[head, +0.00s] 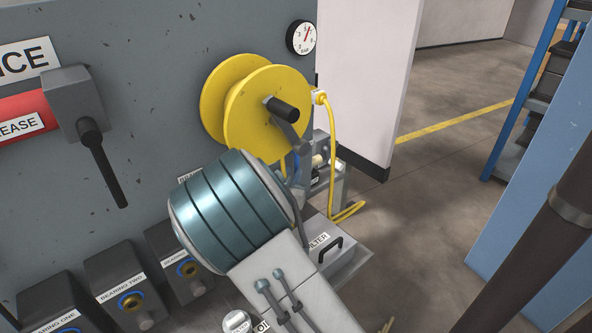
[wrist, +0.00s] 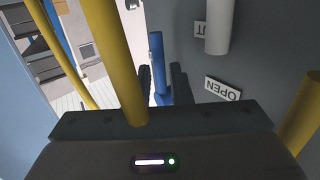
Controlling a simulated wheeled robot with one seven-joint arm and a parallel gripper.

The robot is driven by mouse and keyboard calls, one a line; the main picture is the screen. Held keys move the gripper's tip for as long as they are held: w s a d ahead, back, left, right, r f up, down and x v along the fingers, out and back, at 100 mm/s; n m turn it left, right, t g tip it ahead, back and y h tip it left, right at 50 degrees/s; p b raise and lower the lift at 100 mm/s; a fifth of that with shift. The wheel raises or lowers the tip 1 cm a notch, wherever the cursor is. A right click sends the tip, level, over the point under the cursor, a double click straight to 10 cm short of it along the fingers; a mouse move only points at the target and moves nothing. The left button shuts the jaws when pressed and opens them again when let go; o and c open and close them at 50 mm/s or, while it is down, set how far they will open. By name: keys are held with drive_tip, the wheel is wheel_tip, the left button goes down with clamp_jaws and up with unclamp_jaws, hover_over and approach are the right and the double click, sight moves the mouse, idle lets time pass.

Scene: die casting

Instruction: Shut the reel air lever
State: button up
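A blue lever (wrist: 157,65) shows in the wrist view, with a wider blue part at its lower end. My gripper (wrist: 163,82) has its two dark fingers apart, one on each side of the blue lever; I cannot tell whether either touches it. An OPEN label (wrist: 222,88) and a partly hidden label ending in "UT" (wrist: 203,30) are on the grey panel to the right. In the head view my teal and white arm hides most of the lever area and the gripper; a small blue bit (head: 297,167) shows below the reel.
A yellow hose reel (head: 265,115) is on the grey machine wall, beneath a pressure gauge (head: 301,37). Its yellow hose (head: 332,140) hangs to the floor; yellow tubes (wrist: 112,60) pass close to my gripper. A FILTER drawer (head: 345,252) is below. Open floor lies to the right.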

drive_tip(key=v, duration=0.9)
drive_tip(key=shift+b, duration=0.4)
drive_tip(key=s+d+r+n+g+y, duration=0.1)
drive_tip(key=s+d+r+g+y, duration=0.1)
drive_tip(key=s+d+g, duration=0.5)
drive_tip(key=s+d+r+n+g+y, duration=0.1)
drive_tip(key=s+d+g, duration=0.6)
drive_tip(key=s+d, duration=0.7)
drive_tip(key=s+r+y, duration=0.1)
drive_tip(key=s, duration=0.2)
drive_tip(key=shift+n, duration=0.4)
